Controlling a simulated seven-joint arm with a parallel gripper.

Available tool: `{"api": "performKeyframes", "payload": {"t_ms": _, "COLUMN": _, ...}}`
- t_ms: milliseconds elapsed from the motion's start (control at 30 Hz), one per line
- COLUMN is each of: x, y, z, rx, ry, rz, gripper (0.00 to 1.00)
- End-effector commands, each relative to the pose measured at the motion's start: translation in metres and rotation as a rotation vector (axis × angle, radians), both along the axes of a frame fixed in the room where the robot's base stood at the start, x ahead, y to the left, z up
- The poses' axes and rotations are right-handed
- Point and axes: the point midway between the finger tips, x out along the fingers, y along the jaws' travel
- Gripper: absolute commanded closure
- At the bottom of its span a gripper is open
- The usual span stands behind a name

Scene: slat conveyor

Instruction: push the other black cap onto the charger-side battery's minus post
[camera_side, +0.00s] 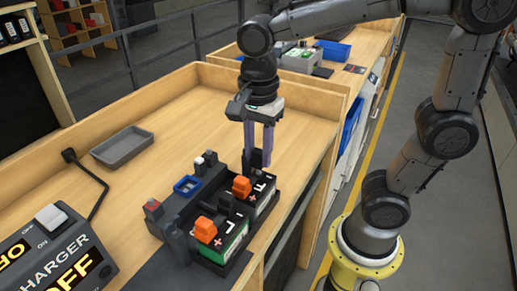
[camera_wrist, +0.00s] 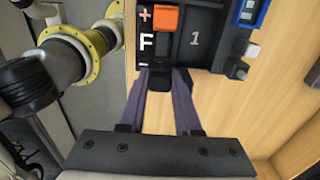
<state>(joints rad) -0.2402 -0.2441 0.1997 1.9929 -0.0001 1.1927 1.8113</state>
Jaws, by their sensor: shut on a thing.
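My gripper (camera_side: 258,160) points down with purple fingers over the far end of the battery tray. It is shut on a black cap (camera_wrist: 158,78), which shows between the fingertips in the wrist view. The cap is at the end of the far battery (camera_side: 262,192), past its orange cap (camera_side: 241,187); I cannot tell whether it touches a post. In the wrist view this battery shows a plus sign and an F beside its orange cap (camera_wrist: 165,18). The nearer, green-sided battery (camera_side: 230,243) also has an orange cap (camera_side: 205,229). Its minus post is not clear.
The black tray (camera_side: 172,228) carries a blue-rimmed part (camera_side: 187,185) and small knobs. The charger (camera_side: 45,250), reading OFF, stands at lower left. A grey bin (camera_side: 122,146) lies on the bench. The bench is clear behind the tray; a raised wooden edge runs along its back.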

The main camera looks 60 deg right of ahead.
Motion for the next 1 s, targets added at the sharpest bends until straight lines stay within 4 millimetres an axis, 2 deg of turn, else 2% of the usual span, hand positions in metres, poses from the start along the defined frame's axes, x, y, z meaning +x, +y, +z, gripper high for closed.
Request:
{"api": "performKeyframes", "payload": {"t_ms": 367, "x": 0.0, "y": 0.0, "z": -0.001, "rx": 0.0, "ry": 0.0, "rz": 0.0, "gripper": 1.0}}
{"api": "performKeyframes", "payload": {"t_ms": 1000, "x": 0.0, "y": 0.0, "z": -0.015, "rx": 0.0, "ry": 0.001, "rz": 0.0, "gripper": 1.0}}
